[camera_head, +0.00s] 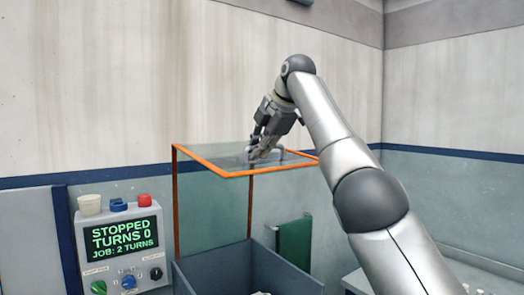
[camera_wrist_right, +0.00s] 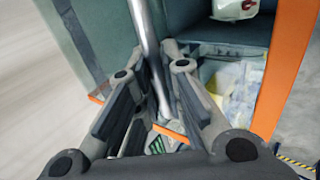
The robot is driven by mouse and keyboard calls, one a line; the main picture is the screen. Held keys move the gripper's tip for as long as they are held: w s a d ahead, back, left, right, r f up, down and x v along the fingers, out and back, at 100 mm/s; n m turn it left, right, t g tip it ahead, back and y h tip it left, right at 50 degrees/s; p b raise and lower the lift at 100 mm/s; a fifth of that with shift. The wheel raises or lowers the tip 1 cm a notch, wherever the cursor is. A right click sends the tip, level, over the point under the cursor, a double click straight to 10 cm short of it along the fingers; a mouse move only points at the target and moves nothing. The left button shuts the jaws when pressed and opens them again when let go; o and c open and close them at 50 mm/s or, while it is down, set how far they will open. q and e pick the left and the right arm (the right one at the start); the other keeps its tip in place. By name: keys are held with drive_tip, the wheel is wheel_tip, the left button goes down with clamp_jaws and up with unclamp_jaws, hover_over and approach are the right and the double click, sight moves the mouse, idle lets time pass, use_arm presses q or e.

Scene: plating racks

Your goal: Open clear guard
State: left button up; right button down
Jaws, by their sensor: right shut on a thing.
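The clear guard (camera_head: 212,165) is a see-through box with orange edges, standing over a grey tub (camera_head: 240,268) in the head view. Its top looks level. My right gripper (camera_head: 260,152) reaches down to the guard's top and is shut on the grey bar handle there. In the right wrist view the handle (camera_wrist_right: 147,30) runs between the fingers of the gripper (camera_wrist_right: 160,105), and an orange guard edge (camera_wrist_right: 290,65) shows at the right. The fingers hide part of the handle. My left gripper is not in view.
A control box with a green-lit screen (camera_head: 122,235) stands left of the tub and reads stopped, turns 0, job 2 turns. It carries coloured buttons. A stained wall (camera_head: 110,80) stands behind.

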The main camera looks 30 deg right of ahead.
idle(0.3)
drive_tip(key=c, duration=1.5)
unclamp_jaws()
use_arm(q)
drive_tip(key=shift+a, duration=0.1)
use_arm(e)
drive_tip(key=v, duration=0.7)
drive_tip(key=shift+s+r, duration=0.2)
drive_tip(key=shift+s, duration=0.05)
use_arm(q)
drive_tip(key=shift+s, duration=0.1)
use_arm(e)
drive_tip(key=shift+w+d+f, duration=0.1)
drive_tip(key=shift+w, duration=0.1)
drive_tip(key=shift+s, duration=0.1)
